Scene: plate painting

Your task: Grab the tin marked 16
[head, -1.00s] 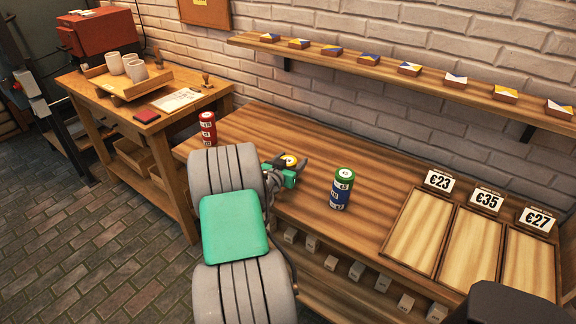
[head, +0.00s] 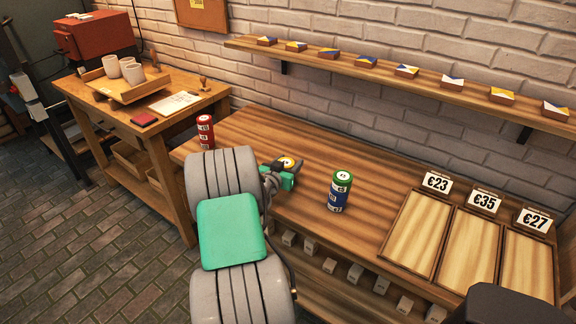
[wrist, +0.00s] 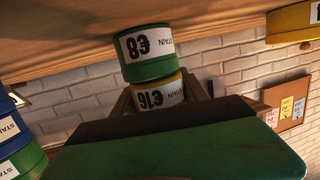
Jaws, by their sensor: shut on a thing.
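In the wrist view, which is upside down, a yellow tin (wrist: 158,93) marked 16 sits between the two fingers of my gripper (wrist: 160,104). The gripper is shut on it. A green tin (wrist: 146,53) with an 8 on its label is stacked directly beneath it, on the wooden top. In the head view, my gripper (head: 283,165) is around the yellow tin, and only the tin's round top (head: 288,162) shows. My arm hides the rest of the stack there.
A green-and-blue stack of tins (head: 340,192) stands right of my gripper on the workbench (head: 300,140). A red stack (head: 205,131) stands behind left. Priced trays (head: 415,235) lie at the right. A wall shelf (head: 420,85) holds small boxes. Another yellow tin (wrist: 293,24) is cut off in the wrist view.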

